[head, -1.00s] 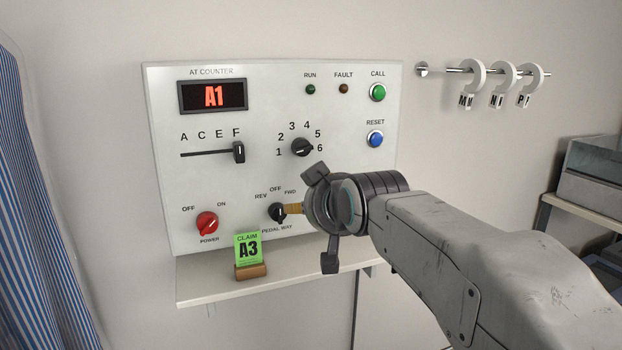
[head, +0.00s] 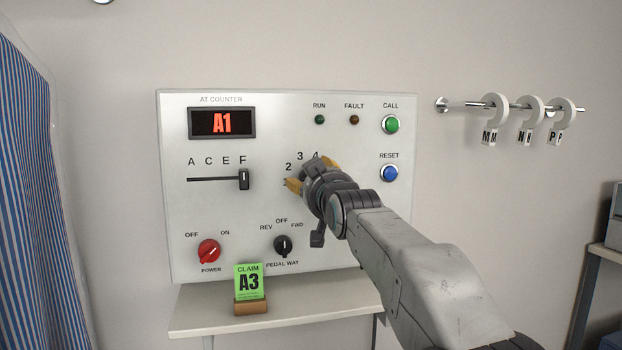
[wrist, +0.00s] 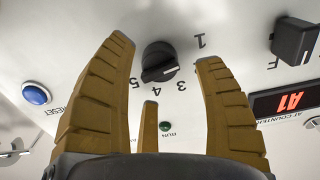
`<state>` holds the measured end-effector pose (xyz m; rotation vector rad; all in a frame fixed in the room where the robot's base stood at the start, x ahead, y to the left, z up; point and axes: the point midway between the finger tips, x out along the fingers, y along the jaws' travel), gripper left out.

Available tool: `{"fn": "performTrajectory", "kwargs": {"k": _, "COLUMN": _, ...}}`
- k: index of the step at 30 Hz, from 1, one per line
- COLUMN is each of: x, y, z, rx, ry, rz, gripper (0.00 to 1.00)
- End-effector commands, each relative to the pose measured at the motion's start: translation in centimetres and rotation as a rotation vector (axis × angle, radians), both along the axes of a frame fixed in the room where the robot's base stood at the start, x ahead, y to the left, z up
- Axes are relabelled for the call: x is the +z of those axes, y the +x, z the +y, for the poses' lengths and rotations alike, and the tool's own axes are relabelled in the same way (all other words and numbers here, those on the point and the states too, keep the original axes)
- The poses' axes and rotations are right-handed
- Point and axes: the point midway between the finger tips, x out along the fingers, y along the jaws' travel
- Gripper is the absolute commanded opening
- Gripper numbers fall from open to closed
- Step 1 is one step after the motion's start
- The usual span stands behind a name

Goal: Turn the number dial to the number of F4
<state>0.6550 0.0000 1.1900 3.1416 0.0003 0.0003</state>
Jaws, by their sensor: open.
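The number dial (wrist: 160,62) is a round black knob with a raised grip on the white panel. The letter slider (head: 244,179) sits under F. The red display (head: 222,123) reads A1.
Below the dial is the black pedal-way knob (head: 283,245), with a red power knob (head: 208,251) to its left. Green call (head: 390,124) and blue reset (head: 389,173) buttons are at the right. A green claim card (head: 248,281) reading A3 stands on the shelf (head: 330,308).

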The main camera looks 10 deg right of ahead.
Motion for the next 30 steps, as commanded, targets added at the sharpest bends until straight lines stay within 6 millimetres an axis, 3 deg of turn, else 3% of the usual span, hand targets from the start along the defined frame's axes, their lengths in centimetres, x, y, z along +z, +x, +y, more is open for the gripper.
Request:
{"fn": "performTrajectory", "kwargs": {"k": 9, "x": 0.0, "y": 2.3, "z": 0.0, "rx": 0.0, "ry": 0.0, "rz": 0.0, "gripper": 0.64}}
{"fn": "performTrajectory", "kwargs": {"k": 21, "x": 0.0, "y": 2.5, "z": 0.0, "rx": 0.0, "ry": 0.0, "rz": 0.0, "gripper": 0.66}}
{"fn": "performTrajectory", "kwargs": {"k": 30, "x": 0.0, "y": 2.5, "z": 0.0, "rx": 0.0, "ry": 0.0, "rz": 0.0, "gripper": 0.39}}
